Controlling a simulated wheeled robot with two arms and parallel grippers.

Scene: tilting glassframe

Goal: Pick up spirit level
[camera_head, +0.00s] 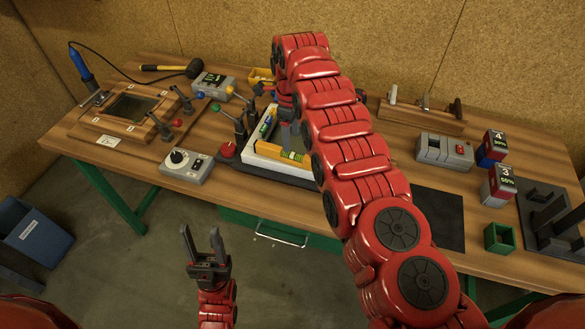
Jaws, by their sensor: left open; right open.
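The spirit level (270,151), a yellow bar with a greenish part, lies along the front side of a white-rimmed tray (250,161) on the workbench. Its right end is partly hidden by my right arm. My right gripper (293,134) points down over the tray, just behind the level; it is open, and its fingers are small and partly covered by my arm. I cannot tell whether they touch anything. My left gripper (200,233) is open and empty, pointing up in front of the bench, well away from the level.
Left of the tray are a red button (228,149), a grey dial box (187,166) and a wooden frame (125,108) with clamps. A hammer (172,69) lies behind.

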